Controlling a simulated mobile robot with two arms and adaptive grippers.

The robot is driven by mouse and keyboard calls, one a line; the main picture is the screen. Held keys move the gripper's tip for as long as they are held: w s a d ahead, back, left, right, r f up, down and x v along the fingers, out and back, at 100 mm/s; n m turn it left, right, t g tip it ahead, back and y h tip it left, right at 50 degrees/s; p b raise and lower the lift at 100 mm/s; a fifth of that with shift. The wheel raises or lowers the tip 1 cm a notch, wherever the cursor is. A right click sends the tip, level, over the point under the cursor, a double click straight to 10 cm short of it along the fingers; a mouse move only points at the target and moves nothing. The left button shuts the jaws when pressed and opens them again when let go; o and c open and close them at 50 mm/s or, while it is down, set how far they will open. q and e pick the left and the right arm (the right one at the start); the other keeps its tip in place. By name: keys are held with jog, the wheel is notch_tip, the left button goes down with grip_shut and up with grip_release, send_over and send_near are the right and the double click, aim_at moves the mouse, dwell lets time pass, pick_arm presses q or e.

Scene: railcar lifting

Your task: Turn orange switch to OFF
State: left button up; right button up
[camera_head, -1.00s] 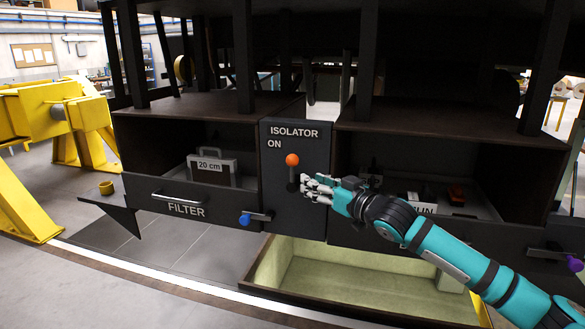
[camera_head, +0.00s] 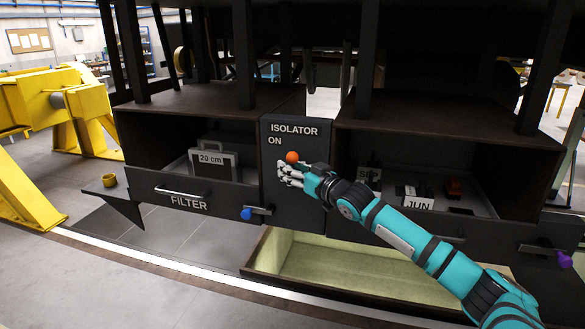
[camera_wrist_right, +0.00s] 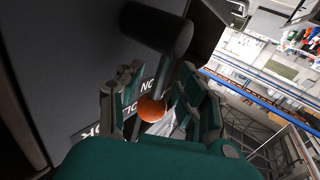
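The orange switch knob (camera_head: 292,157) is on the dark isolator panel (camera_head: 294,143), just below the word ON, with its lever pointing up. My right gripper (camera_head: 286,172) is at the lever and covers most of it in the head view. In the right wrist view, the orange knob (camera_wrist_right: 152,109) lies between the two spread fingers (camera_wrist_right: 157,105), with gaps visible beside it. The dark round lever base (camera_wrist_right: 156,36) shows beyond it. Whether a finger touches the lever is unclear. My left gripper is not in view.
Left of the panel is the FILTER drawer (camera_head: 190,192) holding a "20 cm" case (camera_head: 211,165). The right drawer holds cards marked SEP (camera_head: 369,174) and JUN (camera_head: 417,204). An open pale-lined bin (camera_head: 350,270) is underneath.

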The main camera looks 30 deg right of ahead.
grip_shut()
jog(key=shift+w+d, duration=0.1)
jog(key=shift+w, duration=0.05)
dwell(0.4)
